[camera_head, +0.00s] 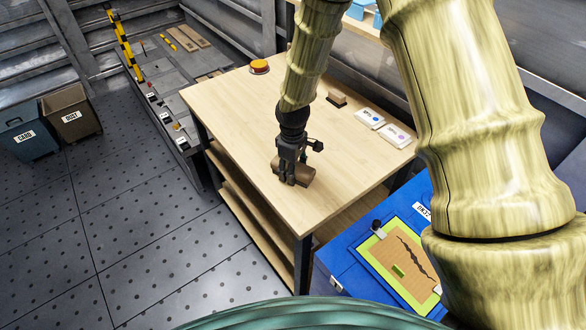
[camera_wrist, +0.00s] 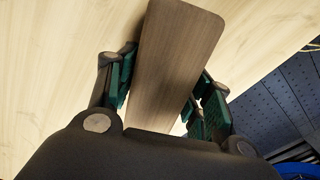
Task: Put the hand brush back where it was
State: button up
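The hand brush (camera_head: 306,176), a brown wooden piece with rounded corners, is at my gripper (camera_head: 289,181) over the front part of the wooden table. In the wrist view, its flat wooden back (camera_wrist: 170,55) runs between the two green-padded fingers of my gripper (camera_wrist: 165,100). The pads lie close against both long sides, and my gripper appears shut on it. The brush's underside is hidden, and I cannot tell whether it touches the tabletop.
A blue bench with a green-edged board (camera_head: 375,240) stands front right. Two bins (camera_head: 70,114) stand far left.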

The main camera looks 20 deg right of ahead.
jog(key=shift+o, duration=0.8)
jog(key=shift+r, duration=0.1)
notch_tip(320, 180, up, 12)
jog(key=b, duration=0.1)
jog(key=shift+b, duration=0.4)
